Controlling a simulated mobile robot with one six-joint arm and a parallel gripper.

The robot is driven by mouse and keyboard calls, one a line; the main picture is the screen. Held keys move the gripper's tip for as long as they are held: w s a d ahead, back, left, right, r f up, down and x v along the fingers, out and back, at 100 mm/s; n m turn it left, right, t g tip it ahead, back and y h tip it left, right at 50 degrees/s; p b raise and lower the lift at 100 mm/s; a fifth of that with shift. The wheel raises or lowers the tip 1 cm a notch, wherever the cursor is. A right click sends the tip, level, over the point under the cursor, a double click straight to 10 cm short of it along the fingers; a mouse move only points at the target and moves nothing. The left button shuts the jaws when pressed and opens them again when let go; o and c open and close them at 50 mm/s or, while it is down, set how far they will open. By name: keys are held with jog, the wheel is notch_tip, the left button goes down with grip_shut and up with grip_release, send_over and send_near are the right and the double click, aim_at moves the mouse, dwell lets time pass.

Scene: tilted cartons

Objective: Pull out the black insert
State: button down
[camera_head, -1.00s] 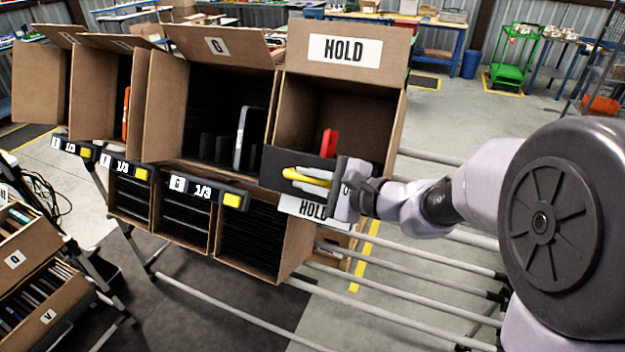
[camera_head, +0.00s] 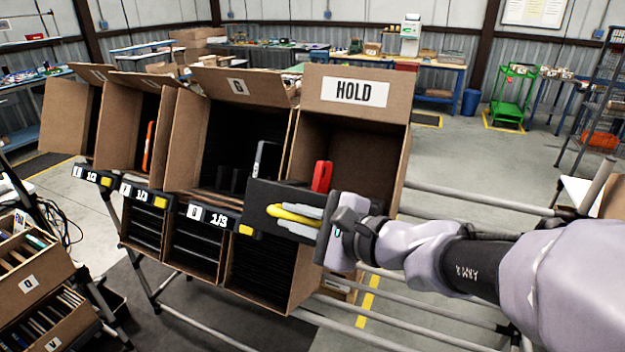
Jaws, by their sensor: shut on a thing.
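The black insert (camera_head: 258,194) is a flat dark panel at the front of the HOLD carton (camera_head: 398,150). Its left end stands out past the carton's left front edge, over the neighbouring G carton. My gripper (camera_head: 288,216) comes in from the right and is shut at the panel's face. A yellow, handle-like piece (camera_head: 278,211) shows between its grey fingers. A red item (camera_head: 321,176) stands upright just behind the panel. The panel's lower right part and the carton's front face are hidden by my gripper and wrist.
The open G carton (camera_head: 185,140) stands close on the left with a grey item (camera_head: 265,160) inside. More tilted cartons follow, one with an orange item (camera_head: 150,142). Black-filled boxes (camera_head: 195,250) sit below.

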jog(key=shift+s+r, duration=0.1)
jog(key=shift+s, duration=0.05)
jog(key=c, duration=1.4)
grip_release()
jog(key=shift+s+a, duration=0.1)
jog(key=shift+s+d+r, duration=0.15)
jog(key=shift+d, duration=0.25)
jog(key=p+v, duration=0.2)
jog(key=v, duration=1.4)
jog(key=shift+s+p, duration=0.2)
jog(key=shift+p, duration=0.2)
jog(key=shift+d, duration=0.1)
